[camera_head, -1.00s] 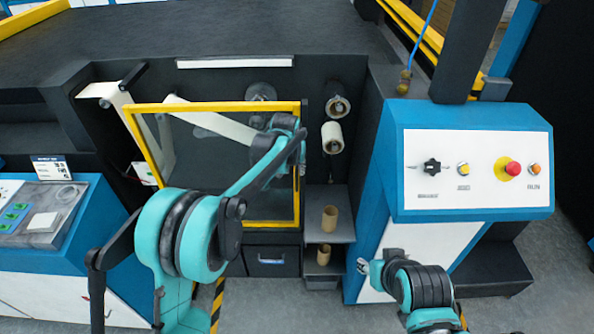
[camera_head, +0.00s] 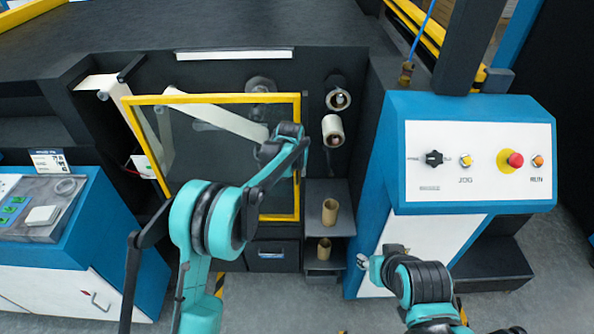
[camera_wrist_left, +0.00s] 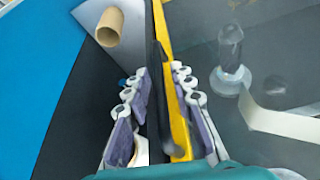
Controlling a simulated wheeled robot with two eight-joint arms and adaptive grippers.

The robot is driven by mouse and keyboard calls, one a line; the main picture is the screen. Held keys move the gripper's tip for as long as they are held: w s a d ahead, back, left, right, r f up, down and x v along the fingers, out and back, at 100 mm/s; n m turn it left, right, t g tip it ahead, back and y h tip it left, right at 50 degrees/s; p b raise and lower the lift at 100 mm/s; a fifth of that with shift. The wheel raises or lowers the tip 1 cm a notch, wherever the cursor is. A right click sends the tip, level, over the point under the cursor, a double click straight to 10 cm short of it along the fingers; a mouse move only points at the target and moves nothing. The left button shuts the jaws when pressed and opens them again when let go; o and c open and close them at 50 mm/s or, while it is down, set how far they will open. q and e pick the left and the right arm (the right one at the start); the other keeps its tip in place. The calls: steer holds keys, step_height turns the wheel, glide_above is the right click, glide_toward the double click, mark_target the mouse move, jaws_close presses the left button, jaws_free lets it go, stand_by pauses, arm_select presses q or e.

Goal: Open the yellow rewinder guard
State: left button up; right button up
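The yellow-framed guard (camera_head: 220,98) with a clear panel stands across the dark machine bay in the head view. Its frame looks closed or nearly so. My left gripper (camera_head: 297,150) is at the right upright of the frame. In the left wrist view, my left gripper (camera_wrist_left: 159,75) has its fingers apart on either side of the yellow upright (camera_wrist_left: 178,125) and a black bar beside it. I see no clear grip; contact with the pads is hard to judge. My right gripper (camera_head: 362,262) is low before the blue cabinet, too small to read.
A control console (camera_head: 478,160) with knob and buttons stands right of the bay. Cardboard cores (camera_head: 330,212) sit on shelves below two rollers (camera_head: 333,130). A white web runs behind the guard. Another blue cabinet (camera_head: 40,262) is at left. Grey floor shows in front.

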arm_select(q)
jaws_close()
steer(key=shift+a, duration=0.1)
glide_toward(207, 170)
steer(key=s+d+f, duration=0.1)
steer(key=d+f, duration=0.2)
steer(key=f, duration=0.1)
steer(key=a+p, duration=0.2)
steer(key=a, duration=1.9)
steer(key=shift+a+f, duration=0.15)
steer(key=shift+a, duration=0.1)
steer(key=shift+o, duration=2.2)
jaws_free()
steer(key=shift+s, duration=0.1)
